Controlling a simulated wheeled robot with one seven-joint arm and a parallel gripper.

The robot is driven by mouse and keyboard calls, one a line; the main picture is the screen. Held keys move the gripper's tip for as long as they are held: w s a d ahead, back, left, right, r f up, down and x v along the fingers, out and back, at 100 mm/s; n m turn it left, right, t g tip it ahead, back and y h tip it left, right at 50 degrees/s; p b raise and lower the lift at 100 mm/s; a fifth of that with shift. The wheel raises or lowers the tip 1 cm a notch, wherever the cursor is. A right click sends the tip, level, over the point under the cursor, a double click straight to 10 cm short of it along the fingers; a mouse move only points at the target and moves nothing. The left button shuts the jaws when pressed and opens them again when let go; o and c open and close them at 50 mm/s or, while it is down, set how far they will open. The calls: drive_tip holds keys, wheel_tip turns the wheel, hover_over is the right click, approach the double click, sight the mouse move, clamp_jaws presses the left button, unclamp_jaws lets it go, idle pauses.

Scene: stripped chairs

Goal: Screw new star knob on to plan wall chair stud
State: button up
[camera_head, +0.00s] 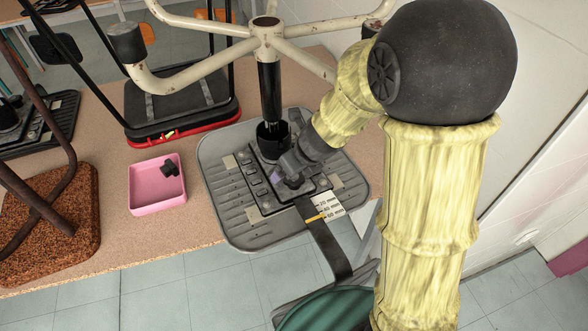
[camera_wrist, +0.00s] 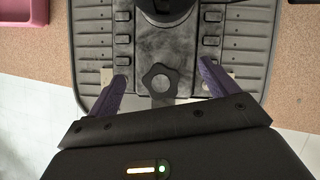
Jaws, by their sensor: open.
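A black star knob (camera_wrist: 160,80) lies flat at the front end of the dark mechanism plate (camera_wrist: 125,48), above the back bar. The knob also shows in the head view (camera_head: 293,182). Any stud beneath it is hidden. The plate (camera_head: 262,200) is on the grey underside of an upturned chair seat (camera_head: 222,215). My gripper (camera_wrist: 162,84) is open, with one purple finger on each side of the knob. Gaps show between both fingers and the knob. In the head view my gripper (camera_head: 290,178) reaches down over the plate's front from the right.
A pink tray (camera_head: 157,204) with dark small parts (camera_head: 169,168) stands left of the seat. The chair's column (camera_head: 269,90) and cream star base (camera_head: 205,68) rise behind my gripper. A card with millimetre marks (camera_head: 327,208) lies beside the back bar (camera_head: 325,240). Other chairs crowd the left.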

sight(294, 180)
drive_tip(key=shift+n+g+y, duration=0.3)
drive_tip(key=shift+n, duration=0.5)
drive_tip(key=shift+f+b, duration=1.65)
drive_tip(key=shift+f, duration=0.15)
